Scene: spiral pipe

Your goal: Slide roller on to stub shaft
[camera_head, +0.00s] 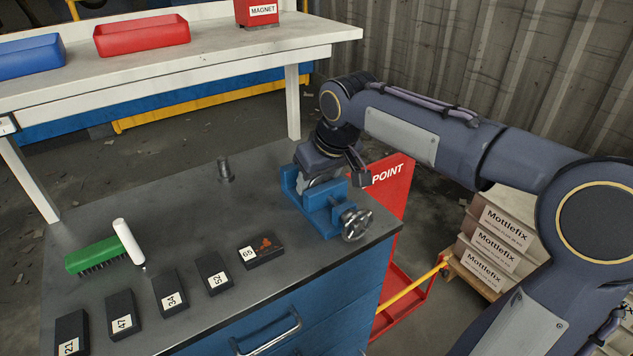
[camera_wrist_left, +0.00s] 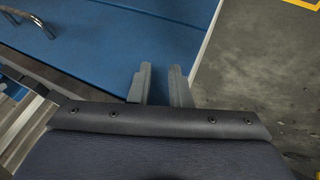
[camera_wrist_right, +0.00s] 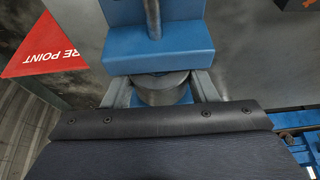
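The stub shaft (camera_head: 224,170) stands upright on the grey bench top, left of the blue vise (camera_head: 330,205). A grey metal cylinder, seemingly the roller (camera_wrist_right: 162,90), sits at the vise; in the head view my gripper partly hides it. My right gripper (camera_head: 322,172) reaches down over the vise. In the right wrist view its fingers (camera_wrist_right: 162,82) lie on either side of the roller with no clear gap, but whether they clamp it cannot be told. My left gripper (camera_wrist_left: 160,80) is partly open and empty near the blue cabinet front; it is out of the head view.
A red stand (camera_head: 393,190) and stacked Mottlefix bags (camera_head: 495,245) are on the right. The bench around the shaft is clear.

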